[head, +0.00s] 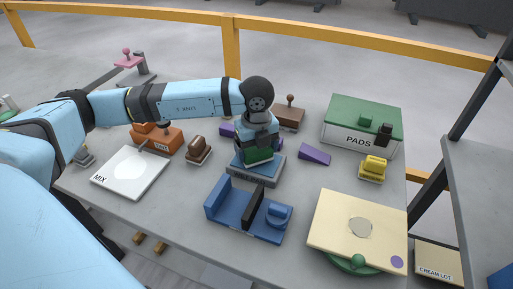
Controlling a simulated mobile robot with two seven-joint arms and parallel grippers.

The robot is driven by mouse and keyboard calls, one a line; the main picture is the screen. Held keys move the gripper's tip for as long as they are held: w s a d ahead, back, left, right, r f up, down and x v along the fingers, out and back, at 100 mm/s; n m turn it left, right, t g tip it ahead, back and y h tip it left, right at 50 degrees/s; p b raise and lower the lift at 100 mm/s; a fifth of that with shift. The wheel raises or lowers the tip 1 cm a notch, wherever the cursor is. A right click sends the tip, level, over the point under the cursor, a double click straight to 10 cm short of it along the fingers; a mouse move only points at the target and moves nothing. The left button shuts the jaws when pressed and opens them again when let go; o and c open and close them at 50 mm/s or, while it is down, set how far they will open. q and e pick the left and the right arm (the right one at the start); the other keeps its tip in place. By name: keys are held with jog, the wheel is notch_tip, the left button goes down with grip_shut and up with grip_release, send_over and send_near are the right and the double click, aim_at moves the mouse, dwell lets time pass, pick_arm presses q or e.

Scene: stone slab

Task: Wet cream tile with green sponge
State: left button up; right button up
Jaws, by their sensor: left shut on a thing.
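The cream tile (330,228) lies flat at the right front, on a round green stand (341,264) that shows under its front edge. The tile has a greyish round patch near its middle and a purple dot at its front right corner. My left gripper (257,149) points down at the middle of the slab, shut on the green sponge (260,157). The sponge is over a low blue-grey tray (267,176) with a label on its front. The gripper hides part of the sponge and tray; I cannot tell whether they touch. My right gripper is out of view.
A blue holder (226,212) with a blue block stands in front of the tray. A white MIX board (130,172), a brown-handled block (199,149) and an orange block (160,138) are left. A PADS box (340,138), yellow block (373,168) and purple wedge (314,154) are right.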

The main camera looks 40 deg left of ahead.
pick_arm(q)
jog(key=shift+f+b, duration=0.3)
jog(key=shift+f, duration=0.1)
dwell(1.2)
jog(key=shift+r, duration=0.1)
jog(key=shift+r+p, duration=2.15)
jog(key=shift+r, duration=1.3)
